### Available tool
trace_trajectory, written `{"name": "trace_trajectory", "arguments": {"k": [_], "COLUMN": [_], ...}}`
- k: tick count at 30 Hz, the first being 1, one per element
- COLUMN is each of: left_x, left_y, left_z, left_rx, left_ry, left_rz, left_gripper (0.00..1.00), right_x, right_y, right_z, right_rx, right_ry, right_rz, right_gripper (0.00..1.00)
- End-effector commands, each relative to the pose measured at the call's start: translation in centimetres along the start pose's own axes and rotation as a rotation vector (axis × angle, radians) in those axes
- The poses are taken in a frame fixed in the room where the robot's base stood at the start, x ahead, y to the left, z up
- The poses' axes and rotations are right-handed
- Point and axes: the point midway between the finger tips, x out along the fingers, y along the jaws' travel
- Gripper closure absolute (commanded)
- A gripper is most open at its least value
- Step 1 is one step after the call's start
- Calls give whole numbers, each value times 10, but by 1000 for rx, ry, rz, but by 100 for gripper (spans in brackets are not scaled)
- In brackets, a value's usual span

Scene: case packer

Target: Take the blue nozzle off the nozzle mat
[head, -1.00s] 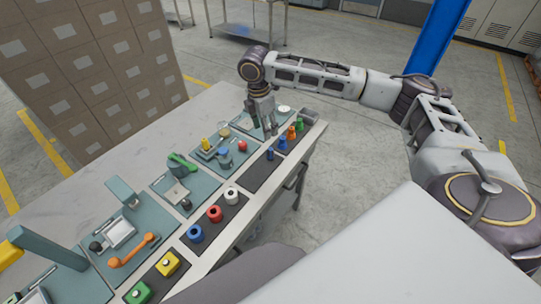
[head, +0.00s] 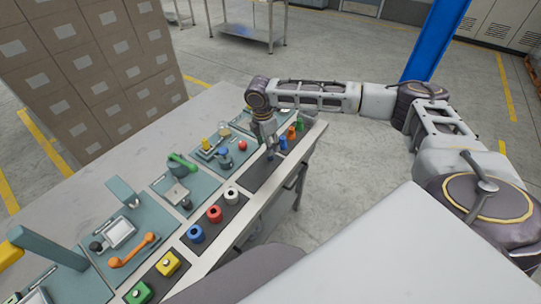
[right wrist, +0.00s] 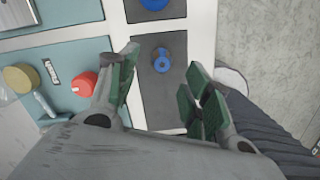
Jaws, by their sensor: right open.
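The blue nozzle (head: 270,157) stands on the dark nozzle mat (head: 258,176) near the table's right edge. In the right wrist view the blue nozzle (right wrist: 162,62) shows from above as a small blue ring shape, and the dark mat (right wrist: 160,108) is bare around it. My right gripper (head: 268,144) points down above it and is open. In the wrist view its two green-padded fingers (right wrist: 162,80) stand apart on either side of the nozzle, with gaps. I cannot tell the exact height of the fingertips. My left gripper is not in view.
Blue, orange and green nozzles (head: 291,133) stand just beyond the gripper. A teal tray with a red knob (head: 242,146) lies to the left. Red, white and blue spools sit on a mat (head: 241,209) nearer me. Floor lies right of the table edge.

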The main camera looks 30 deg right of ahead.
Motion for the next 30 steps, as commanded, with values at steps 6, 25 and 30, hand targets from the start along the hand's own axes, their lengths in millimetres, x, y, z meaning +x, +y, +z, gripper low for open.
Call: {"name": "trace_trajectory", "arguments": {"k": [6, 25, 30], "left_x": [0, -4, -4], "left_y": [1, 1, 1], "left_z": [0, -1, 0], "left_rx": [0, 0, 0], "left_ry": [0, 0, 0], "left_rz": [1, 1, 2], "left_gripper": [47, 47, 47], "right_x": [0, 44, 52], "right_y": [0, -1, -2], "right_z": [0, 4, 4], "right_rx": [0, 0, 0], "right_ry": [0, 0, 0], "right_rz": [0, -1, 0], "right_gripper": [51, 51, 51]}}
